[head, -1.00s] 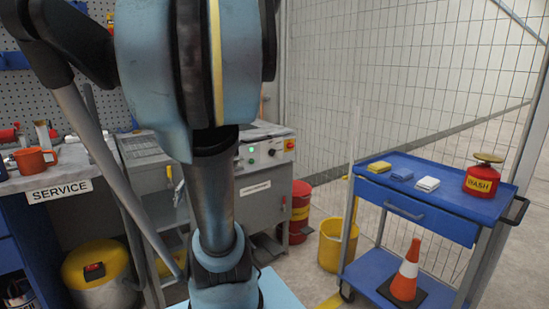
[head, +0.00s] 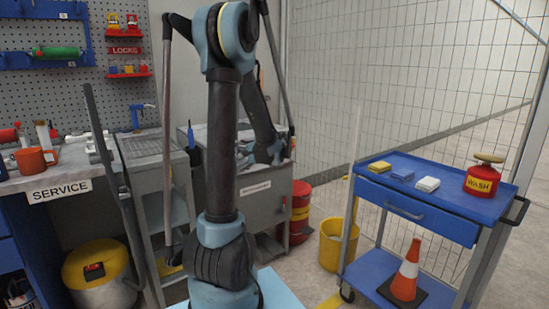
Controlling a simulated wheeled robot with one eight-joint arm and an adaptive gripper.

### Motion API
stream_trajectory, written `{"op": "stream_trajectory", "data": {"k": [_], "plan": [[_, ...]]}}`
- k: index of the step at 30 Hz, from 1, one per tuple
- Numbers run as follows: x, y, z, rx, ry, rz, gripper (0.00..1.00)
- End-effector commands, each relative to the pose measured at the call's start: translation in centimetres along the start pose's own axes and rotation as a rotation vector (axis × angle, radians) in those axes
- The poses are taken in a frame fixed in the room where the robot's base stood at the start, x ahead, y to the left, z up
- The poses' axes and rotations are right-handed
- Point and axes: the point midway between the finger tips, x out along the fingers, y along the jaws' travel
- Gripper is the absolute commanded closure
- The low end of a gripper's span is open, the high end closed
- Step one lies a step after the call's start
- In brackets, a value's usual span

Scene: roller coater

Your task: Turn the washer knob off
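The grey washer cabinet (head: 272,207) stands behind my arm, with a white label (head: 256,188) on its front. Its control panel and knob are hidden behind my arm and gripper. My gripper (head: 272,154) is at the panel's height, in front of or close to the panel. Its fingers are small and dark against the cabinet, so I cannot tell whether they are open or shut, or whether they touch the knob.
A blue cart (head: 432,196) stands at the right with cloths and a red WASH can (head: 483,176). A yellow bucket (head: 338,244) and a red drum (head: 300,212) stand beside the washer. The service bench (head: 52,178) is at the left. A wire fence (head: 400,90) runs behind.

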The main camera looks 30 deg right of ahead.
Motion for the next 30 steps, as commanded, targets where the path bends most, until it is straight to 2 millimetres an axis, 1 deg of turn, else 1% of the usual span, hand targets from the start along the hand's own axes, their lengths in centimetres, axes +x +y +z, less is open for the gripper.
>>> {"op": "stream_trajectory", "data": {"k": [1, 3, 5, 7, 12, 15, 18, 21, 24, 26, 28, 30], "plan": [[-0.6, -0.3, -2.3, 0.037, 0.011, -0.040, 0.45], [-1.5, -0.6, -5.0, 0.089, 0.019, -0.097, 0.45], [-2.4, -0.8, -7.2, 0.134, 0.025, -0.148, 0.45], [-3.6, -0.8, -10.0, 0.184, 0.032, -0.206, 0.45], [-7.1, 0.0, -16.2, 0.296, 0.042, -0.354, 0.45], [-9.3, 0.8, -19.4, 0.351, 0.044, -0.435, 0.45], [-11.3, 1.8, -21.9, 0.394, 0.044, -0.503, 0.45], [-12.8, 2.5, -23.6, 0.424, 0.043, -0.553, 0.45], [-13.7, 3.0, -24.6, 0.441, 0.041, -0.583, 0.45], [-13.9, 3.1, -24.9, 0.446, 0.040, -0.593, 0.45], [-13.8, 3.1, -25.0, 0.449, 0.039, -0.599, 0.45], [-13.4, 2.8, -25.1, 0.450, 0.038, -0.599, 0.45]]}}
